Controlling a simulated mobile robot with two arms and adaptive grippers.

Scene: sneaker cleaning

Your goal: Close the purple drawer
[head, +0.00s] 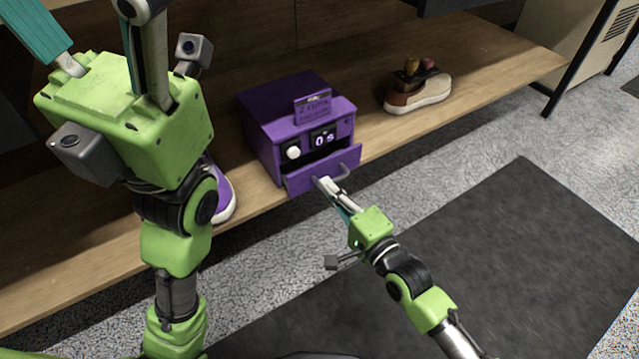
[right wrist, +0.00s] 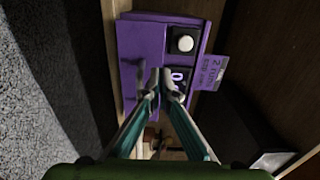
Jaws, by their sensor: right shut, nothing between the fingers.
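The purple drawer (head: 300,183) is partly pulled out at the bottom of a purple box (head: 270,110), with a dark gap above its front and a grey handle. The box's front carries a white round knob (head: 293,153) and a display (head: 323,138); both show in the right wrist view. My right gripper (head: 327,184) is shut and empty, its tips at the drawer's front by the handle; I cannot tell whether they touch. In the right wrist view the tips (right wrist: 161,76) overlap the purple face. My left gripper (head: 85,30) has its fingers spread apart, tips cut off by the frame.
The box stands on a wooden shelf (head: 480,60). A small sign (head: 312,104) stands on it. A brown and white shoe (head: 418,95) sits to the right. A purple and white shoe (head: 225,195) is partly hidden behind my left arm. A dark mat (head: 520,240) lies on the floor.

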